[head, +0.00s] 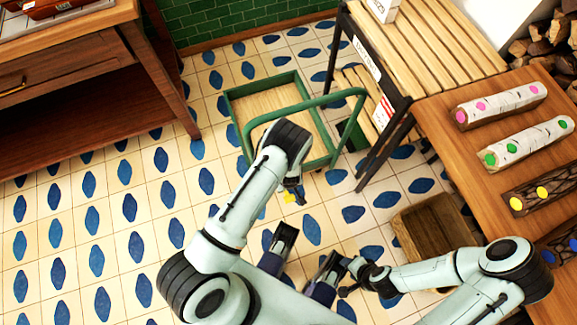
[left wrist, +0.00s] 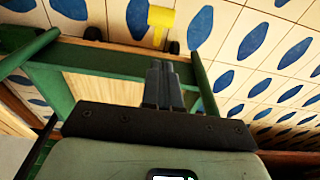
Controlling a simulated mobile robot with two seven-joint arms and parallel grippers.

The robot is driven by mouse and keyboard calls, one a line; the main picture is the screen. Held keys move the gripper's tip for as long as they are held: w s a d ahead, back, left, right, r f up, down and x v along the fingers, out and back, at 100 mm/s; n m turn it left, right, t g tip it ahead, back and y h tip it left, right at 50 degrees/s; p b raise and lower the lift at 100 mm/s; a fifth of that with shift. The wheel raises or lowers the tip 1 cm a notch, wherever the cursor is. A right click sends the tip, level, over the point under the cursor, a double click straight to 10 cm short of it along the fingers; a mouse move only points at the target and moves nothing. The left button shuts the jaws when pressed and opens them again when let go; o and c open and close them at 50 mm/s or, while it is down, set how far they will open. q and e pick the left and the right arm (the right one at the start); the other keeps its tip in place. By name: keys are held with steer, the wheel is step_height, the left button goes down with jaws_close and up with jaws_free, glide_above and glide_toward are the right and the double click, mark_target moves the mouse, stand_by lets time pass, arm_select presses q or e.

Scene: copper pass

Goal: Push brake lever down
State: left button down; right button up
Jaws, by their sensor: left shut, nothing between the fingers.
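The brake lever is a small yellow pedal (head: 289,198) low on the near side of the green-framed cart (head: 232,107). In the left wrist view the yellow lever (left wrist: 161,18) stands just beyond the fingertips, with a visible gap in the picture. My left gripper (head: 299,194) points down beside the lever in the head view. Its dark fingers (left wrist: 158,67) are together and empty. My right gripper (head: 344,291) is low in the head view, away from the cart. Its fingers are too small and dark to read.
A slatted wooden bench (head: 440,45) with a black frame stands close right of the cart. A wooden table (head: 440,120) with several logs is at the right, with a wooden crate (head: 432,236) on the floor beside it. Tiled floor is clear at left.

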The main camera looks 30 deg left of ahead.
arm_select(q)
steer(key=b, duration=0.3)
glide_toward(288, 196)
steer(key=f, duration=0.3)
steer(key=w+a+f, duration=0.1)
steer(key=f, duration=0.1)
steer(key=shift+f, duration=0.1)
steer(key=shift+s+d+f, duration=0.15)
steer(key=shift+d+f, duration=0.05)
steer(key=shift+f, duration=0.35)
arm_select(e)
steer(key=w+d+f+t+h, duration=0.1)
steer(key=w+d+f+t, duration=0.1)
steer(key=w+d+f, duration=0.1)
steer(key=w+f, duration=0.1)
steer(key=w, duration=0.1)
steer(key=shift+w+f, duration=0.15)
steer(key=shift+w, duration=0.25)
steer(key=shift+d, duration=0.1)
